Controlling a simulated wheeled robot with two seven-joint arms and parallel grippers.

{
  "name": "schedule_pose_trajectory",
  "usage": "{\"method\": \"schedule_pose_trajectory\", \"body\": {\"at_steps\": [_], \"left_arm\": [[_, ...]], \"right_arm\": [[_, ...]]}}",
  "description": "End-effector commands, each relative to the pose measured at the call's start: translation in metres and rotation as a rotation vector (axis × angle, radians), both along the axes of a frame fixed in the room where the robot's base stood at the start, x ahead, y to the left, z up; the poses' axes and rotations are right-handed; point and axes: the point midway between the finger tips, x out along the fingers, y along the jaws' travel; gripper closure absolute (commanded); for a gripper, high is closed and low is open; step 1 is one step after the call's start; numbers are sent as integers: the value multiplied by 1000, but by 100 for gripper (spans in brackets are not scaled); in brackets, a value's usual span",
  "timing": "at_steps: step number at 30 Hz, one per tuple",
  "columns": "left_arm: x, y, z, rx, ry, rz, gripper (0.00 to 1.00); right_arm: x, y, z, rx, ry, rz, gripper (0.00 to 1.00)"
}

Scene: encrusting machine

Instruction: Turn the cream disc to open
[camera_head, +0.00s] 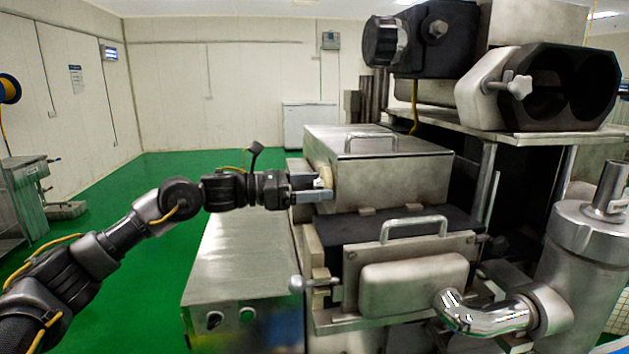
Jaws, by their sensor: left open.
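The cream disc (328,181) is on the left side of the upper steel box of the machine, and only part of it shows. My left gripper (318,186) is at the disc with its fingers pointing right. The fingers are apart, one above the other, with a small pale piece between them. I cannot tell whether the fingers touch the disc. My right gripper is not in view.
The steel box (390,165) has a handle on its lid. Below it is a front cover (415,280) with another handle, and a ball-ended lever (298,284) sticks out left. A steel cabinet (240,260) stands below my left arm. Green floor is clear behind it.

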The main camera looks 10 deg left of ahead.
Motion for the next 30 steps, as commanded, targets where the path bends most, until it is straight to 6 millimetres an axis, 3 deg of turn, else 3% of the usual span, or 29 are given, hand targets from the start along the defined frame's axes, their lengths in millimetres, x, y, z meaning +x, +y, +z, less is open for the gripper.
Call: {"method": "schedule_pose_trajectory", "body": {"at_steps": [9,19,30], "left_arm": [[1,-2,-1,0,1,1,16],[1,-2,-1,0,1,1,58],[0,-2,-1,-28,67,0,58]], "right_arm": [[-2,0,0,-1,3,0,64],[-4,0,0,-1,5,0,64],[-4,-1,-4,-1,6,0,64]]}}
